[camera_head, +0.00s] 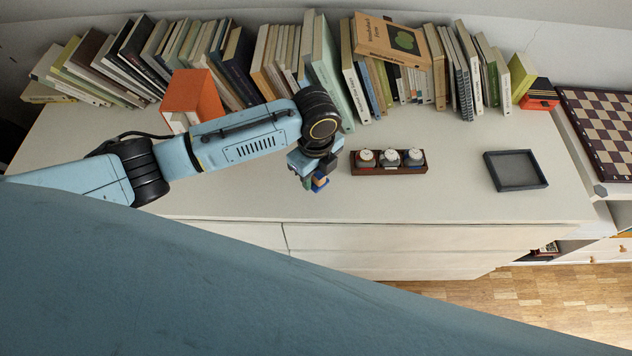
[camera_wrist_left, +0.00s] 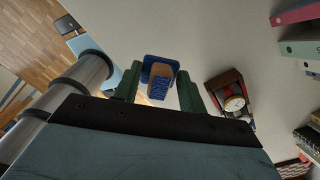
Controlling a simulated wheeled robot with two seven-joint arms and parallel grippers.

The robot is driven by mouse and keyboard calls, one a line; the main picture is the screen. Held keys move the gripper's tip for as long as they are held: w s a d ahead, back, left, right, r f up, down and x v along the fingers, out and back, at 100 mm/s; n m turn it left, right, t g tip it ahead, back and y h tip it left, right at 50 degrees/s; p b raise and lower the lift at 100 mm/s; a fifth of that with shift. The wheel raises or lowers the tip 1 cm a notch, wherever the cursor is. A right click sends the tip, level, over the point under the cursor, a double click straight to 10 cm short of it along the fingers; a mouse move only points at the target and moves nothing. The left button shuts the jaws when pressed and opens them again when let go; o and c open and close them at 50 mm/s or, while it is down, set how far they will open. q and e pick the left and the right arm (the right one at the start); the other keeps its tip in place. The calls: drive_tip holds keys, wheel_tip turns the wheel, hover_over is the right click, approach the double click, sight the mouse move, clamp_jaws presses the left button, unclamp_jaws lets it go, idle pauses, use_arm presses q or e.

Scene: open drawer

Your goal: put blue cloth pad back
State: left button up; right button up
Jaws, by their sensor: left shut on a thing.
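A small blue pad with a tan part, which I take for the blue cloth pad, is in my left gripper. In the head view the pad (camera_head: 320,187) shows just below the gripper (camera_head: 315,175), above the cabinet top near its front edge. In the left wrist view the pad (camera_wrist_left: 159,88) lies between the two green fingers of the gripper (camera_wrist_left: 160,84), which are shut on it. The fingers and wrist hide part of it in the head view. My right gripper is in neither view.
A brown holder (camera_head: 388,170) with three white-topped round pieces stands just right of my left gripper. An empty dark tray (camera_head: 516,184) lies farther right. A row of books (camera_head: 275,60) and an orange box (camera_head: 190,97) stand behind. The white cabinet top (camera_head: 460,190) between holder and tray is clear.

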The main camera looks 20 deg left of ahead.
sight(316, 182)
use_arm(q)
drive_tip(key=shift+f+b, duration=0.3)
drive_tip(key=shift+f, duration=1.7)
drive_tip(key=o, duration=0.9)
drive_tip(key=shift+f, duration=0.15)
wheel_tip(316, 182, up, 12)
drive_tip(key=shift+r+p, duration=0.2)
drive_tip(key=shift+p, duration=0.75)
